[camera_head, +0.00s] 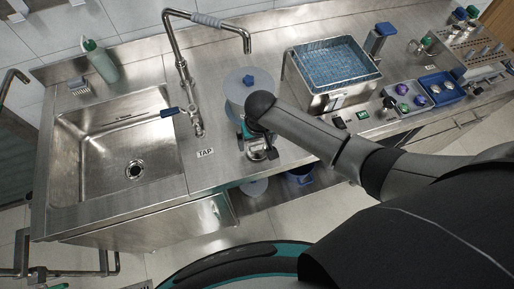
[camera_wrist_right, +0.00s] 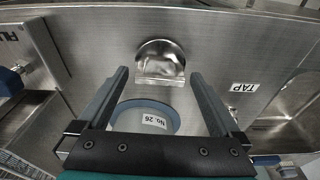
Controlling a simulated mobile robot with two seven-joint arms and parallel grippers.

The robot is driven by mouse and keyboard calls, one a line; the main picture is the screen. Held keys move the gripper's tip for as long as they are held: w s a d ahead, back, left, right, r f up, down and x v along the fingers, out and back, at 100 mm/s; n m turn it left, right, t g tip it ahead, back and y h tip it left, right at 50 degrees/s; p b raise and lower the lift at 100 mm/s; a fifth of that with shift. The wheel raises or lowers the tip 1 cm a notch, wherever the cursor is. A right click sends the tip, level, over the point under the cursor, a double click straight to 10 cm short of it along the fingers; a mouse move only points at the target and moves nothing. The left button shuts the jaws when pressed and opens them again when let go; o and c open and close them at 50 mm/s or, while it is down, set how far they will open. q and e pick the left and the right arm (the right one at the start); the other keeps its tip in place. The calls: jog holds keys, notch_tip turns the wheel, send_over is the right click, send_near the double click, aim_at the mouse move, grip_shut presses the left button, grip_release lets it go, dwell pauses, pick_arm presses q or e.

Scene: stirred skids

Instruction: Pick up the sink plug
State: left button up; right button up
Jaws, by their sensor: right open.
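My right gripper (camera_head: 258,150) hangs over the front of the steel bench, to the right of the TAP label. In the right wrist view the gripper (camera_wrist_right: 160,73) is open, its two fingers apart. Between and beyond the fingertips is a shiny, round-topped metal piece (camera_wrist_right: 160,62) on the bench. A blue-rimmed round item (camera_wrist_right: 172,112) marked "No. 26" lies nearer the palm, partly hidden by it. I cannot tell which of these, if either, is the sink plug. The sink drain (camera_head: 135,170) looks uncovered. My left gripper is not in view.
The steel sink (camera_head: 88,140) is at left, with a tall tap (camera_head: 184,75) on its right. A water bath (camera_head: 335,65) is to the right. The bench around the TAP label (camera_head: 205,153) is clear.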

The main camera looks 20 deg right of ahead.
jog(key=shift+w+f, duration=0.1)
jog(key=shift+f, duration=0.35)
jog(key=shift+c, duration=0.4)
jog(key=c, duration=1.3)
jog(key=shift+r, duration=0.1)
